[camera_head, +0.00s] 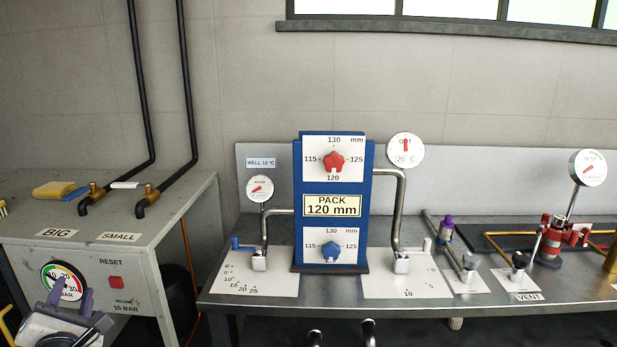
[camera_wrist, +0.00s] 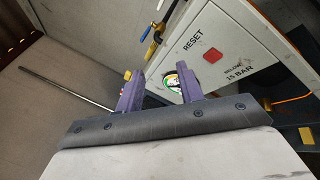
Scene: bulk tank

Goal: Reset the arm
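My gripper (camera_head: 71,298) is at the lower left of the head view, in front of the cabinet with the round gauge. It overlaps the lower part of the gauge (camera_head: 63,283). In the wrist view my gripper (camera_wrist: 157,78) shows two purple fingers standing apart, with nothing between them that they hold. Part of the gauge (camera_wrist: 173,82) shows behind the right finger. The red RESET button (camera_head: 116,282) is on the cabinet front, right of my gripper and apart from it. The button also shows in the wrist view (camera_wrist: 213,55).
The cabinet top (camera_head: 180,195) carries brass valves, hoses and yellow and blue cloths. To the right, a metal bench (camera_head: 330,299) holds the blue PACK 120 mm panel (camera_head: 333,177), pipes, dials and a red valve assembly (camera_head: 556,238). A window ledge runs above.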

